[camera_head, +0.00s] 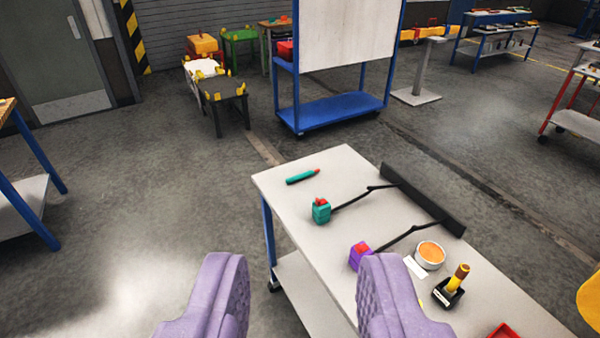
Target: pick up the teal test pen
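My gripper (305,300) shows as two purple textured fingers at the bottom of the view. The fingers are wide apart with nothing between them. The gripper is in front of the bench's near left edge in the picture, well short of the pen and apart from it.
On the bench are a teal block (321,211) and a purple block (358,257), each with a dark cable to a black strip (424,198). A round orange-filled dish (430,254), a yellow-handled tool (455,283) and a red tray (503,331) are nearby. Open floor lies left.

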